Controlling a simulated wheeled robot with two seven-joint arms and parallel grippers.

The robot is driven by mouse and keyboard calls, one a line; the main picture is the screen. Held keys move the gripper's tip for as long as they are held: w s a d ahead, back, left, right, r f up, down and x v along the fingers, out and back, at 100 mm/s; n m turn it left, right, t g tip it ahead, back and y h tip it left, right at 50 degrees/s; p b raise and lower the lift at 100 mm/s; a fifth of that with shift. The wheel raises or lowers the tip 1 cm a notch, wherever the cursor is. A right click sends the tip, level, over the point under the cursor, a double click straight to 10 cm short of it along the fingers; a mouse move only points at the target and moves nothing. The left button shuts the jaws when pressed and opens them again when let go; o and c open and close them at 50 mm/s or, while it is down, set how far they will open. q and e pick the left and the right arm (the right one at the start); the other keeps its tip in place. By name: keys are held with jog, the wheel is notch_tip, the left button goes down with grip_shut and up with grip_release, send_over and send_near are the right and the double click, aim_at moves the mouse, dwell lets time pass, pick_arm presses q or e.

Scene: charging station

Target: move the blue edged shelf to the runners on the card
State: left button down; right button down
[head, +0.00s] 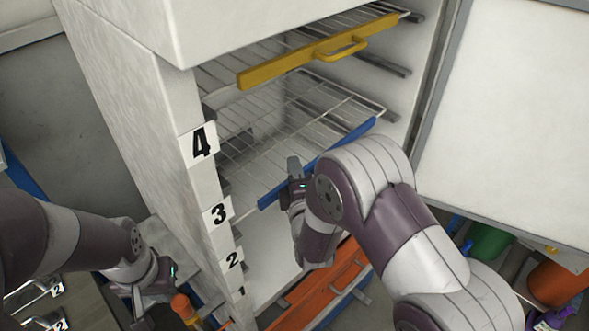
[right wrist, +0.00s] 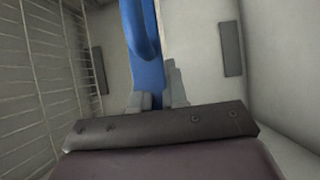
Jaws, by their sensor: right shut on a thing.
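The blue edged shelf (head: 316,163) is a wire rack with a blue front bar, inside the open cabinet near the labels 4 and 3. Its right end shows past my arm; its middle is partly hidden. My right gripper (head: 294,170) is at the blue bar. In the right wrist view its fingers (right wrist: 158,99) are shut on the blue bar (right wrist: 146,70), whose handle (right wrist: 142,35) curves above. Cards reading 2 (head: 58,290) lie at the lower left. My left gripper (head: 150,308) hangs low outside the cabinet's left side; its opening is unclear.
A yellow edged shelf (head: 270,72) sits above. An orange bar (head: 320,285) is low in the cabinet. Labels 4 (head: 201,144), 3 (head: 218,213), 2 (head: 233,260) and 1 run down the left post. The open door (head: 510,110) stands at the right. Bare runners (head: 385,64) show on the right wall.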

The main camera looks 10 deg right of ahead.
jog(key=shift+w+f, duration=0.1)
jog(key=shift+f, duration=0.05)
jog(key=c, duration=1.1)
grip_release()
jog(key=shift+f, duration=0.1)
jog(key=shift+s, duration=0.2)
jog(key=s+b, duration=0.1)
jog(key=s, duration=1.1)
jog(key=shift+s+b, duration=0.25)
jog(key=shift+b, duration=0.15)
